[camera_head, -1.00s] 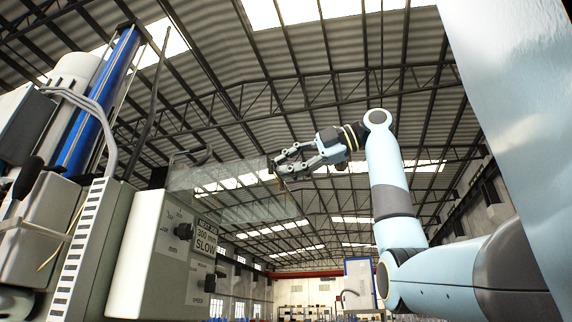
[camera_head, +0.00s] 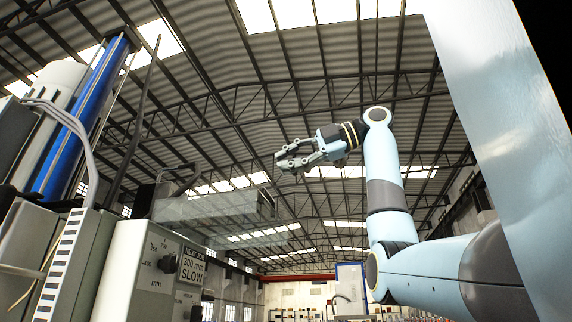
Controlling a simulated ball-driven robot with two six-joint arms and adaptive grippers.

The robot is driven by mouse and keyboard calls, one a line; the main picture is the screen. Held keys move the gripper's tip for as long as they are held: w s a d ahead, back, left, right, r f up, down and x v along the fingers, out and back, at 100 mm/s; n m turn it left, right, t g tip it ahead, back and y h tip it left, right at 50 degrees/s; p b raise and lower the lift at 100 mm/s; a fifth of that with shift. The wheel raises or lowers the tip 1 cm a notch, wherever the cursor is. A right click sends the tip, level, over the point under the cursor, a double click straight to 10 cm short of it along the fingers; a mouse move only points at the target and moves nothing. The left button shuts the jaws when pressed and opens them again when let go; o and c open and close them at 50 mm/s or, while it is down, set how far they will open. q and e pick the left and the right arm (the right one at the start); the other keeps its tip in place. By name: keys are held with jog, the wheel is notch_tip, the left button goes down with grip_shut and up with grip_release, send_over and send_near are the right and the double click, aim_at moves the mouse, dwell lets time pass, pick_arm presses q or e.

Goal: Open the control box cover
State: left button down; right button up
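The control box (camera_head: 130,270) is a pale grey housing at the lower left, with a knob (camera_head: 168,263) and a "300 mm SLOW" label (camera_head: 193,266) on its front. Its clear cover (camera_head: 225,208) sticks out to the right above the front panel, and the knob and label show below it. My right gripper (camera_head: 281,160) is a little above and right of the cover's upper right corner. Its fingers look apart with nothing between them, and a gap shows between gripper and cover. My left gripper is not in view.
The air around my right gripper looks clear. A large pale sheet-like surface (camera_head: 500,130) fills the upper right.

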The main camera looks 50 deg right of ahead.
jog(key=shift+s+d+r, duration=0.1)
jog(key=shift+s+r, duration=0.05)
jog(key=shift+r, duration=0.5)
jog(key=shift+s+r, duration=0.15)
jog(key=shift+r, duration=0.5)
